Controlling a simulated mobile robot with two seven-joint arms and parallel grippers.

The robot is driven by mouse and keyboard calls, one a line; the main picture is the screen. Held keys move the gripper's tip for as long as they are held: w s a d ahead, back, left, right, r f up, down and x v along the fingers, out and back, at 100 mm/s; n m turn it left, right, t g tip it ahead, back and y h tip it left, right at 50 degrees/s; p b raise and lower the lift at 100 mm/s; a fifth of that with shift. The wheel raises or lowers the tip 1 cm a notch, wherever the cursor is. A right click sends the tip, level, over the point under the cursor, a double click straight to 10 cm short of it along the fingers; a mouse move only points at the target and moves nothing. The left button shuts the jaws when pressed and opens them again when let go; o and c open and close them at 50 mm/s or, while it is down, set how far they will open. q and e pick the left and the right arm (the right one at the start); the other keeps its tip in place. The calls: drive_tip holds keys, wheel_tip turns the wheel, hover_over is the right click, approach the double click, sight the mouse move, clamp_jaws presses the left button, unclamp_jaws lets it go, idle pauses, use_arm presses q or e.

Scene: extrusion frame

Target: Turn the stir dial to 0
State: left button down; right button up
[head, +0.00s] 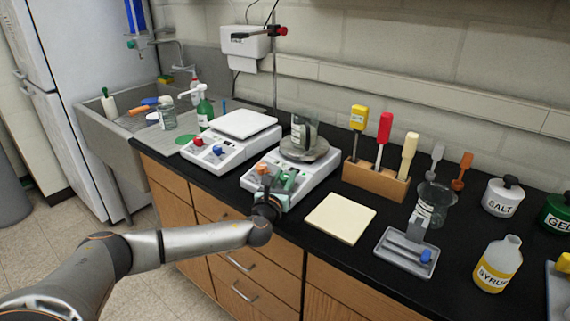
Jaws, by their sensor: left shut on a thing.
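The white hot plate stirrer (317,176) stands near the counter's front edge, with a round grey plate (304,151) and a glass beaker (303,130) on it. An orange dial (262,168) sits at the left of its front panel. A green dial (290,178) is to the right, partly covered by my left gripper (279,184). My left gripper is at the front panel, shut on what appears to be the green dial. The dial's pointer and scale are too small or hidden to read. My right gripper is not in view.
Another white device (228,139) with red and blue dials stands to the left, close by. A cream board (340,218), a grey tray (405,252) and a wooden tool rack (375,183) are to the right. A metal stand pole (274,75) rises behind.

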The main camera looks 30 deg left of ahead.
use_arm(q)
drive_tip(key=shift+d+r+n+g+y+p, duration=0.1)
drive_tip(key=shift+n+g+y+p, duration=0.45)
drive_tip(key=shift+n+y, duration=0.5)
drive_tip(key=shift+n+g+y+p, duration=0.35)
drive_tip(key=shift+n+g+y, duration=0.8)
drive_tip(key=shift+n+y, duration=0.6)
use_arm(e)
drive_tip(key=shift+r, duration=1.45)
use_arm(q)
drive_tip(key=c, duration=0.5)
unclamp_jaws()
drive_tip(key=shift+c, duration=0.2)
drive_tip(key=shift+s+d, duration=0.2)
drive_tip(key=shift+s, duration=0.15)
drive_tip(key=v, duration=1.1)
drive_tip(key=shift+s+d+b, duration=0.15)
drive_tip(key=shift+d+b, duration=0.15)
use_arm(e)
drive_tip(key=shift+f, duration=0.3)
